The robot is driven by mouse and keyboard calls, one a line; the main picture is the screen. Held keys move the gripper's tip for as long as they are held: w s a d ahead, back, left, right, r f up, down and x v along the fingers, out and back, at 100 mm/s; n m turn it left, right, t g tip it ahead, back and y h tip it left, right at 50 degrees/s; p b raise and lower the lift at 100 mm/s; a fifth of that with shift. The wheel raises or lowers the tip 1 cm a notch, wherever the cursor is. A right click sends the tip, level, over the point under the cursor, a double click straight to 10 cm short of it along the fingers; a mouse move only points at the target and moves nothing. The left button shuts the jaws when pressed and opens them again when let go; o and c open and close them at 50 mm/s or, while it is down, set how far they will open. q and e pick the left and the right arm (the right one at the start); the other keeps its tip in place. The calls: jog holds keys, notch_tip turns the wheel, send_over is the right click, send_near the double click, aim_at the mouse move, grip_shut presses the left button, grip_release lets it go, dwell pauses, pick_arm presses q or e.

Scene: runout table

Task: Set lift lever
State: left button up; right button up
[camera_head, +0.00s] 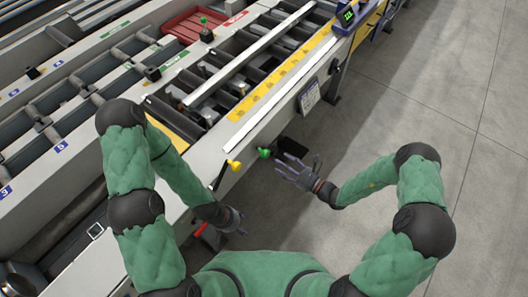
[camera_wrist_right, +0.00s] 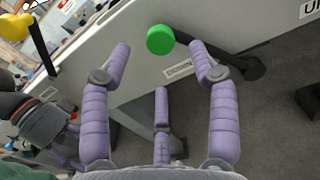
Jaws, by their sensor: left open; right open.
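Two ball-knobbed levers are on the table's front side: one with a yellow knob (camera_head: 234,165) on a dark rod, one with a green knob (camera_head: 264,152). I cannot tell which one is the lift lever. My right gripper (camera_head: 291,170) is open and empty, just right of the green knob. In the right wrist view the green knob (camera_wrist_right: 160,40) appears between the spread fingertips, with no visible contact. The yellow knob (camera_wrist_right: 9,81) is at that view's left edge. My left gripper (camera_head: 236,220) is open, low beside the table front, below the yellow knob.
A label (camera_wrist_right: 178,69) sits under the green knob on the grey front panel (camera_wrist_right: 135,30). A red part (camera_head: 212,236) is near my left gripper. A display box (camera_head: 349,15) stands at the table's far end. The floor to the right is clear.

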aim_at(268, 154)
jog(key=b+x, duration=0.1)
jog(key=x, duration=0.7)
jog(key=shift+w+a+b, duration=0.15)
jog(key=shift+a+b, duration=0.15)
jog(key=shift+b, duration=0.1)
grip_shut()
